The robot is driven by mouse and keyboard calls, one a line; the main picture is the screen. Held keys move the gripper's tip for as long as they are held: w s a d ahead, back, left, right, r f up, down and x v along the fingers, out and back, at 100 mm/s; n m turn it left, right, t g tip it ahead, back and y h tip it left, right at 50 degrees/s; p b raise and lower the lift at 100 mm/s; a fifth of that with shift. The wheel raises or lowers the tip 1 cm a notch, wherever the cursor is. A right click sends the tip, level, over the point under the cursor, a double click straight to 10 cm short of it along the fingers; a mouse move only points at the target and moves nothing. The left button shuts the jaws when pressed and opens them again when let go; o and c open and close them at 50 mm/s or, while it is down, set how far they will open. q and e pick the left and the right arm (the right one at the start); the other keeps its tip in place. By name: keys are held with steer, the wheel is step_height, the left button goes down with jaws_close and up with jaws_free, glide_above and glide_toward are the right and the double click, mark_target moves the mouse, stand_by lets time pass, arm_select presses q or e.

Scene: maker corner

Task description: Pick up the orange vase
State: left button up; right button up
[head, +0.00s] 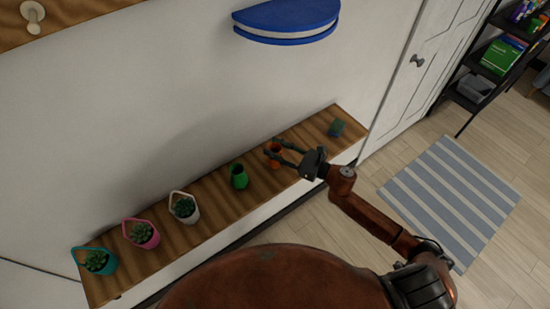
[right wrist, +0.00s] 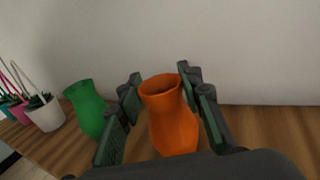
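The orange vase (head: 275,161) stands upright on the wooden top of a low bench against the wall. In the right wrist view the orange vase (right wrist: 172,122) sits between the two fingers of my right gripper (right wrist: 165,112). Gaps show between the fingers and the vase, so the gripper is open around it. In the head view my right gripper (head: 283,155) reaches in from the right at the vase and hides part of it. My left gripper is in neither view.
A green vase (head: 239,176) stands just left of the orange one. Further left are a white basket (head: 185,212), a pink basket (head: 142,238) and a teal basket (head: 96,264) with plants.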

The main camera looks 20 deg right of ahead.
steer(key=c, duration=0.6)
steer(key=shift+c, duration=0.3)
steer(key=shift+r, duration=0.15)
